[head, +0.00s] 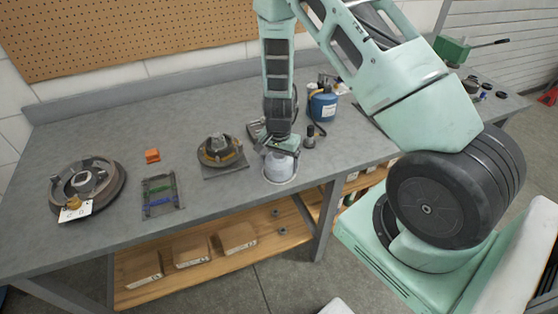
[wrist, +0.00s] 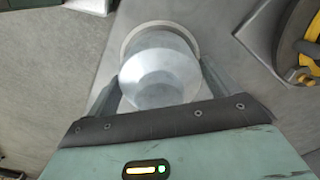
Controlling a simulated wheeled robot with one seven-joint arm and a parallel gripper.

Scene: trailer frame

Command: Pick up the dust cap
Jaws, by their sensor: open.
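The dust cap (head: 280,168) looks like a smooth, pale metal cup on a round base, near the front edge of the grey workbench. In the wrist view the dust cap (wrist: 160,75) sits between the two fingers of my gripper (wrist: 162,88). The fingers are apart, one at each side of it; I cannot tell whether they touch it. In the head view my gripper (head: 281,147) is directly above the cap and hides its upper part.
A hub on a plate (head: 221,152) stands left of the cap; its yellow part (wrist: 309,50) shows in the wrist view. A small dark cylinder (head: 309,138) and a blue bottle (head: 322,106) stand to the right. A brake drum (head: 112,193) lies far left.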

